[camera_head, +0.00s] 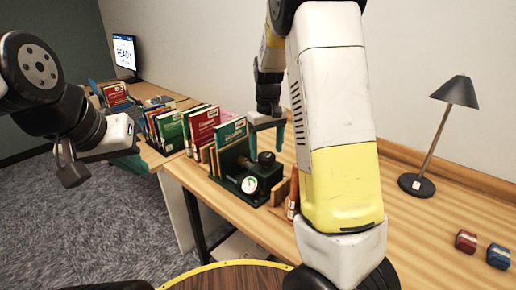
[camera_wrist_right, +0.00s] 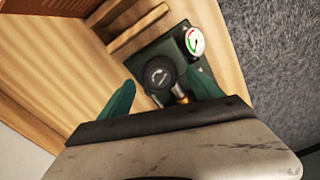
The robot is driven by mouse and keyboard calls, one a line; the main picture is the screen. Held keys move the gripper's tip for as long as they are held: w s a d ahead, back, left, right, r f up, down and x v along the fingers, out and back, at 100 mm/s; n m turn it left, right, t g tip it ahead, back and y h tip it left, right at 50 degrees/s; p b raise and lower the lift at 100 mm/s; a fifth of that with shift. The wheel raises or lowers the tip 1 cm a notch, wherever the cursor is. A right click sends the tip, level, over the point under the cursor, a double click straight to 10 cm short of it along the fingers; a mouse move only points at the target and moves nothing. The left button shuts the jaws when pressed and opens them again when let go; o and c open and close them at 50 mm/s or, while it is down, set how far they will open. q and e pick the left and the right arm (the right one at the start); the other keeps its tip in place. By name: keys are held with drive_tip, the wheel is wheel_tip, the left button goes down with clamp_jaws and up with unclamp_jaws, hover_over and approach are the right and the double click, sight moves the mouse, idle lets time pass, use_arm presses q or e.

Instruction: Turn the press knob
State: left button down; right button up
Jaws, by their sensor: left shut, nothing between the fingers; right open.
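The dark green press (camera_head: 263,192) stands on the wooden table, with a white round gauge (camera_head: 249,185) on its front and a black round knob (camera_head: 266,158) on top. In the right wrist view the knob (camera_wrist_right: 160,73) shows a pale mark on its face, with a brass-coloured part beside it and the gauge (camera_wrist_right: 194,41) behind. My right gripper (camera_head: 266,148) points down over the press. Its teal fingers are open on either side of the knob, with no clear contact visible. My left gripper (camera_head: 71,172) is shut and empty, over the floor at the left.
Coloured books (camera_head: 203,125) stand upright just left of the press. A black lamp (camera_head: 416,184) and small red (camera_head: 466,241) and blue (camera_head: 498,256) blocks are on the right of the table. My right arm covers the middle. A screen (camera_head: 124,52) stands far back.

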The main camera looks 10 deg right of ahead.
drive_tip(key=shift+f, duration=1.2)
drive_tip(key=c, duration=1.3)
drive_tip(key=shift+c, duration=0.2)
drive_tip(key=shift+m, duration=0.4)
drive_tip(key=m, duration=0.5)
drive_tip(key=shift+m, duration=0.4)
